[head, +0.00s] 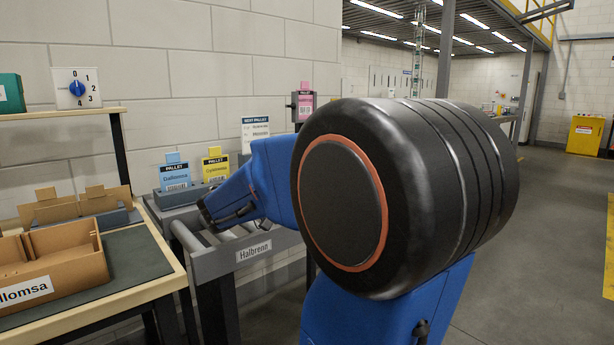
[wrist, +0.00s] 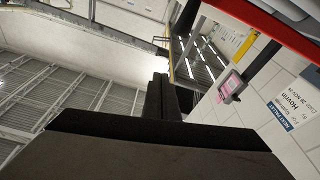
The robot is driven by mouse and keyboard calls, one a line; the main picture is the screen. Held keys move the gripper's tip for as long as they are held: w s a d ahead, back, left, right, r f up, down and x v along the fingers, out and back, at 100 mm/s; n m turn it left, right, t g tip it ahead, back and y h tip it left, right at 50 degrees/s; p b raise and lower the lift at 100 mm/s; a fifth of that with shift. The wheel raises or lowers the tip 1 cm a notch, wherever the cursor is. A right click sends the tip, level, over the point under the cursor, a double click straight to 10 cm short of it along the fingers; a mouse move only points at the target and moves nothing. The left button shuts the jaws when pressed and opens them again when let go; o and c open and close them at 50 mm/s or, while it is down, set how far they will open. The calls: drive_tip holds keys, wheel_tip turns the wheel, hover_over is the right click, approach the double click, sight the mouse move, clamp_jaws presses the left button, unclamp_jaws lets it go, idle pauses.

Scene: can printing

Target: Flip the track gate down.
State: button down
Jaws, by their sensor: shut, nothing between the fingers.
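A short roller track (head: 235,240) with a grey side rail labelled Halbrenn stands against the wall, left of my blue arm. I cannot make out the track gate in the head view; my arm covers part of the track. My gripper (head: 205,216) is at the left end of the arm, over the track's left part; its fingers are hard to see there. In the wrist view my gripper (wrist: 163,97) is shut and empty, its dark fingers together. A red-edged bar (wrist: 265,30) crosses the upper right of that view; I cannot tell whether it is the gate.
Blue and yellow pallet cards (head: 176,177) stand in a grey holder (head: 180,196) behind the track. A work table with a cardboard tray (head: 50,268) is at the left. Open floor (head: 545,230) lies at the right.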

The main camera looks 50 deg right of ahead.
drive_tip(key=r+v, duration=0.1)
drive_tip(key=v, duration=0.8)
drive_tip(key=shift+w+a, duration=0.35)
drive_tip(key=shift+a, duration=0.05)
idle(0.4)
drive_tip(key=s+a+f+n+t+y, duration=0.25)
drive_tip(key=s+f+n+y, duration=0.2)
drive_tip(key=f, duration=0.45)
drive_tip(key=s+a+f+n+t+y, duration=0.1)
drive_tip(key=s+a+f+n+y, duration=0.35)
drive_tip(key=f, duration=0.45)
drive_tip(key=s+a+f+n+t+y, duration=0.1)
drive_tip(key=a+f+n+y, duration=0.3)
drive_tip(key=a, duration=0.6)
drive_tip(key=s+a+f+n+t+y, duration=0.1)
drive_tip(key=a+f+n+t+y, duration=0.3)
drive_tip(key=a+y, duration=0.3)
drive_tip(key=a+f, duration=0.1)
drive_tip(key=a, duration=0.2)
drive_tip(key=shift+a+n, duration=0.35)
drive_tip(key=shift+n, duration=0.05)
drive_tip(key=shift+s, duration=0.1)
